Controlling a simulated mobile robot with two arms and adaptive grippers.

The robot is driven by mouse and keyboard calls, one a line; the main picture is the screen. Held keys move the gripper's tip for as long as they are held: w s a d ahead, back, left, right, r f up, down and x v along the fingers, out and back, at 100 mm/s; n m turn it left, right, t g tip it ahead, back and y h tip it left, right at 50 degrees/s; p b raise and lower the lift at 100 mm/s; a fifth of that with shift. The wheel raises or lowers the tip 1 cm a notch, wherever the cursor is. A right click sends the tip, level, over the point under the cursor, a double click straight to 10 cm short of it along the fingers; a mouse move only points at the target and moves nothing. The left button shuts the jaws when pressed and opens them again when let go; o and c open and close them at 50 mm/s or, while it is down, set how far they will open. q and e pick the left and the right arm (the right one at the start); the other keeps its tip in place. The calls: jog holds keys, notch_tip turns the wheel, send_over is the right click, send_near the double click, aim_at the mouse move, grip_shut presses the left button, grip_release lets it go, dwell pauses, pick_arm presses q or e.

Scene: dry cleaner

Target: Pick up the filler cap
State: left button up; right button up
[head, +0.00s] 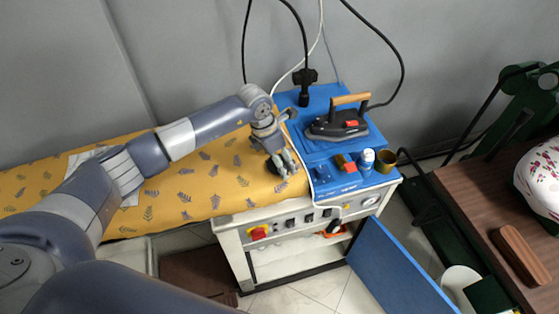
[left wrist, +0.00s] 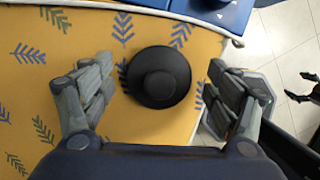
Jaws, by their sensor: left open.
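The filler cap is a round black cap with a raised centre knob (left wrist: 159,80), lying on the yellow leaf-patterned ironing cover. In the left wrist view it sits between the two open fingers of my left gripper (left wrist: 155,95), apart from both. In the head view my left gripper (head: 283,165) is above the right end of the ironing board, and only a dark part of the cap (head: 272,167) shows beside the fingers.
The yellow ironing board (head: 195,190) adjoins a blue-topped steam station (head: 318,150) bearing an iron (head: 338,124), a white bottle (head: 366,160) and a brass-coloured cup (head: 386,161). Its blue door (head: 385,268) hangs open. Cables hang above. A brown wooden table (head: 475,200) stands at right.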

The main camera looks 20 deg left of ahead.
pick_arm(q)
jog(key=c, duration=1.1)
